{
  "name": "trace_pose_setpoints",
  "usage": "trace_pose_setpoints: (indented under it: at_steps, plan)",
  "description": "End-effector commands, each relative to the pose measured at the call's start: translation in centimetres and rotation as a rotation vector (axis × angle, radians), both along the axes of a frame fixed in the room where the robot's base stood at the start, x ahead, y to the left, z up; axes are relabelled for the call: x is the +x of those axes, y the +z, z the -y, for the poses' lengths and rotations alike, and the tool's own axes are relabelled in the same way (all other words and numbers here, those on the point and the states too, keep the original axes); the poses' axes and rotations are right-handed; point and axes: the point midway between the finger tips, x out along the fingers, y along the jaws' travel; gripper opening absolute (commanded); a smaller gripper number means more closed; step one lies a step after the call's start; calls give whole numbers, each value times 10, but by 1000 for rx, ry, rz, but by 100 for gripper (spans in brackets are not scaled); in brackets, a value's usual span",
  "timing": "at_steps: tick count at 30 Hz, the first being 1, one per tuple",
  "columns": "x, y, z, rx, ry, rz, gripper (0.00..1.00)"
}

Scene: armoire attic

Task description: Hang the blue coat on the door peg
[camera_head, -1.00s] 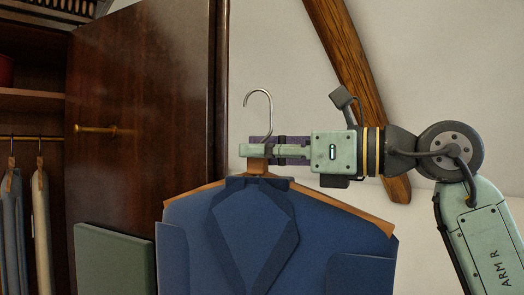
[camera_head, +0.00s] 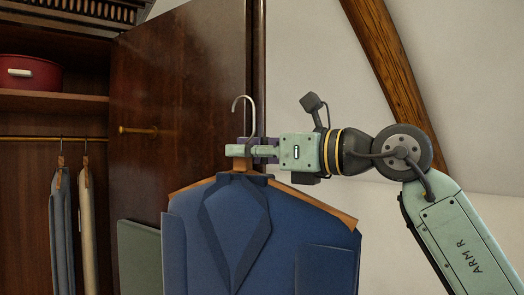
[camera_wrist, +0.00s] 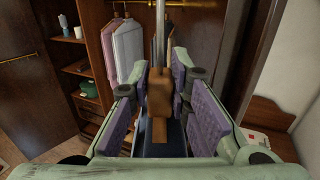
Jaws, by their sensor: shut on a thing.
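The blue coat (camera_head: 235,235) hangs upright on a wooden hanger (camera_head: 318,208) with a silver hook (camera_head: 236,103). My gripper (camera_head: 242,150) is shut on the hanger's neck, just below the hook. In the wrist view the wooden neck (camera_wrist: 160,95) sits between the purple finger pads, and the coat is mostly hidden. The brass door peg (camera_head: 138,130) sticks out from the dark wooden door (camera_head: 185,80). It is left of the hook and a little lower than the hook's top. The hook is apart from the peg, and the peg is bare.
A grey-green panel (camera_head: 138,255) stands below the peg, left of the coat. A sloping beam (camera_head: 385,65) is behind my arm.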

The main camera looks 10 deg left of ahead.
Motion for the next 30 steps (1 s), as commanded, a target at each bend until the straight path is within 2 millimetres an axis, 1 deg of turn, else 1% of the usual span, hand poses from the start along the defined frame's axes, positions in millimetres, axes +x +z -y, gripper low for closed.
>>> trace_pose_setpoints:
  at_steps: [3, 30]
  plan:
    - [4, 2, -12, 4, 0, 4, 0]
    - [40, 3, -100, 3, 1, 3, 0]
